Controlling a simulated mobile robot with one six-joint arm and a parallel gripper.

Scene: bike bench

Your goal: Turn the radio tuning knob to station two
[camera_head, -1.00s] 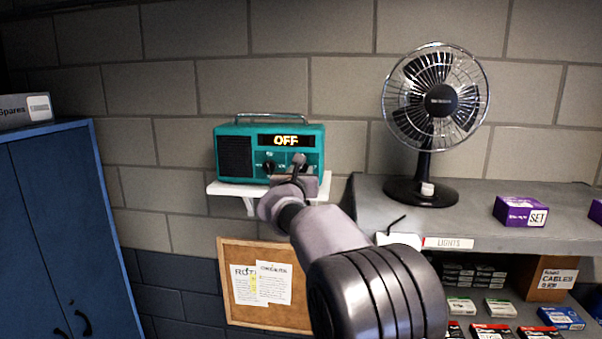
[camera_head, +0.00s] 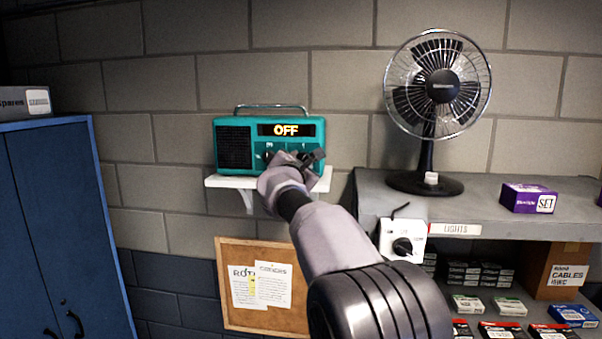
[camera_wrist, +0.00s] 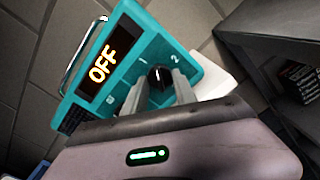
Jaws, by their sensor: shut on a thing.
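The teal radio (camera_head: 236,124) stands on a small white wall shelf (camera_head: 230,182), and its display (camera_head: 285,130) reads OFF. In the wrist view the radio (camera_wrist: 133,52) appears tilted, with the display (camera_wrist: 102,62) also reading OFF. The black tuning knob (camera_wrist: 160,76) has marks 1 and 2 beside it on the panel. My gripper (camera_wrist: 160,88) is shut on this knob, one finger on each side.
A black desk fan (camera_head: 440,90) and a purple box (camera_head: 528,198) stand on the grey shelf (camera_head: 480,190) at the right. A white box with a black knob (camera_head: 403,245) hangs at its front edge. A blue cabinet (camera_head: 60,220) stands left. A corkboard (camera_head: 262,312) hangs below the radio.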

